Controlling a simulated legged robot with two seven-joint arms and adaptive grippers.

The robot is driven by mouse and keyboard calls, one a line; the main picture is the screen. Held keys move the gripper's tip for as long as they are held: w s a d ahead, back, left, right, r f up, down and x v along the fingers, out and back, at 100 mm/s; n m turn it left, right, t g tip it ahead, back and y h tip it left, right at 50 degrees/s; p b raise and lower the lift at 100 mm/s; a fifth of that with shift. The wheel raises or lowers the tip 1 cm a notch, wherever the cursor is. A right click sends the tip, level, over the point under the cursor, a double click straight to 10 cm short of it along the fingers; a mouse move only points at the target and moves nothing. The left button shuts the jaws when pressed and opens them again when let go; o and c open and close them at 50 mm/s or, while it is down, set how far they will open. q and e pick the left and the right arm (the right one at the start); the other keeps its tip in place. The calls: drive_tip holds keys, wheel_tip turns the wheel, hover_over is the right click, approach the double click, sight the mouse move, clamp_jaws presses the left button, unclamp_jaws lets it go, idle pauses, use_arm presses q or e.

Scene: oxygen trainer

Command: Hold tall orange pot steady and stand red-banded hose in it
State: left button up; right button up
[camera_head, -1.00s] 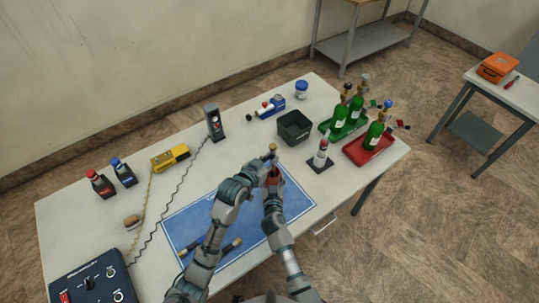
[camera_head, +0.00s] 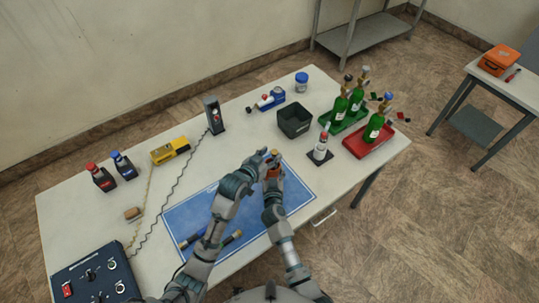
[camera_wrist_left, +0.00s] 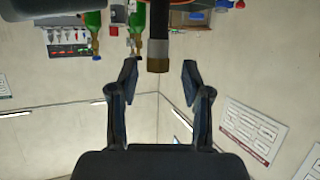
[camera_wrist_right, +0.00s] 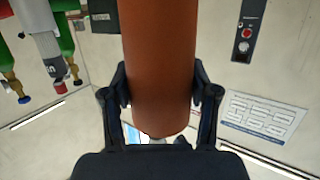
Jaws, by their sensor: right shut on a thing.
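The tall orange pot (camera_head: 274,173) stands at the upper right of the blue mat. It fills the middle of the right wrist view (camera_wrist_right: 158,65), between the fingers of my right gripper (camera_wrist_right: 160,95), which is shut on it. A dark hose (camera_wrist_left: 158,30) with a brass end reaches out of the pot's orange rim at the top of the left wrist view. My left gripper (camera_wrist_left: 160,80) is open, its fingers spread with a gap on both sides of the hose end. In the head view my left gripper (camera_head: 266,158) is right over the pot. The red band is hidden.
Two dark hoses (camera_head: 232,239) lie on the blue mat (camera_head: 185,212). A control box (camera_head: 92,282) sits at the front left.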

use_arm(q)
drive_tip(key=v, duration=1.2)
idle(0.4)
use_arm(e)
drive_tip(key=o, duration=1.2)
drive_tip(key=shift+o, duration=0.2)
